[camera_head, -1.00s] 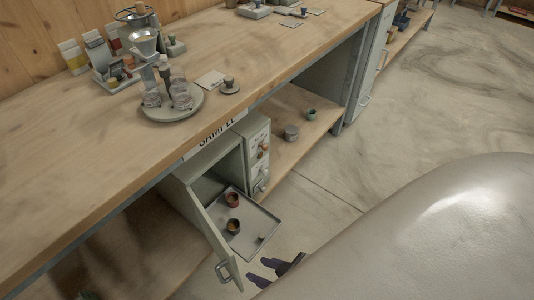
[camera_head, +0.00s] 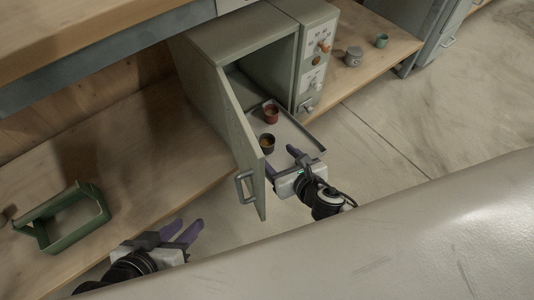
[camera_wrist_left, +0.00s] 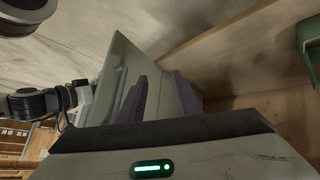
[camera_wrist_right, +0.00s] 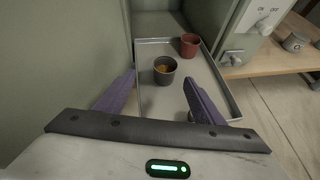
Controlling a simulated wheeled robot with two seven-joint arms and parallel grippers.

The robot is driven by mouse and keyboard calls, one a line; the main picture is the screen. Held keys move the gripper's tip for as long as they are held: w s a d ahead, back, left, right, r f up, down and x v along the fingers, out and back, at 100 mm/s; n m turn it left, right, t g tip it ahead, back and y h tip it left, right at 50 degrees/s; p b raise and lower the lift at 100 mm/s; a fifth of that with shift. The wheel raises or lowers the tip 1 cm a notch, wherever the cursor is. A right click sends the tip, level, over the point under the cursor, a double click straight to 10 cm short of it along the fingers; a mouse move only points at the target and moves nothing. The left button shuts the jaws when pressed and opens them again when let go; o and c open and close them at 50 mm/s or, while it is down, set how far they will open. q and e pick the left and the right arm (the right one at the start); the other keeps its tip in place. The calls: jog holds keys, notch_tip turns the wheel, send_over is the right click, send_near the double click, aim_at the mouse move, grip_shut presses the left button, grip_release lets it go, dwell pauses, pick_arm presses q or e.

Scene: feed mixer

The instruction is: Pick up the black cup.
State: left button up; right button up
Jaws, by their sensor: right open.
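The black cup (camera_head: 267,143) stands upright on the pulled-out grey tray (camera_head: 303,139) of the open cabinet, with something orange-brown inside. It also shows in the right wrist view (camera_wrist_right: 165,70), ahead of and between the fingers. A red cup (camera_head: 271,113) stands behind it on the same tray. My right gripper (camera_head: 284,161) is open and empty at the tray's front edge, just short of the black cup. My left gripper (camera_head: 189,232) is at the lower left, apart from the cups; its fingers look spread with nothing between them.
The open cabinet door (camera_head: 239,135) with its handle (camera_head: 244,187) stands left of the tray, between my grippers. A control panel (camera_head: 318,55) with knobs is at the right. A green caddy (camera_head: 68,218) sits on the lower left shelf. Grey (camera_head: 353,56) and green (camera_head: 381,41) cups stand on the right shelf.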

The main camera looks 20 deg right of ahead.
aim_at(270, 146)
jog(key=shift+n, duration=0.5)
jog(key=b+x, duration=0.1)
jog(key=x, duration=0.1)
jog(key=b+x, duration=0.1)
jog(key=x, duration=0.2)
jog(key=shift+d, duration=0.2)
jog(key=b+x, duration=0.2)
jog(key=x, duration=0.1)
jog(key=b+x, duration=0.1)
jog(key=x, duration=0.1)
jog(key=shift+w+d+f+b, duration=0.1)
jog(key=shift+d+f+b, duration=0.25)
jog(key=shift+f, duration=0.1)
jog(key=shift+w, duration=0.2)
pick_arm(q)
jog(key=d+r+t+h, duration=0.1)
jog(key=r, duration=0.1)
jog(key=w+d+r+h, duration=0.1)
jog(key=d+r, duration=0.1)
jog(key=shift+d+r+t+h, duration=0.15)
jog(key=shift+t+h, duration=0.15)
jog(key=shift+t, duration=0.1)
pick_arm(e)
jog(key=shift+c, duration=0.3)
jog(key=c, duration=1)
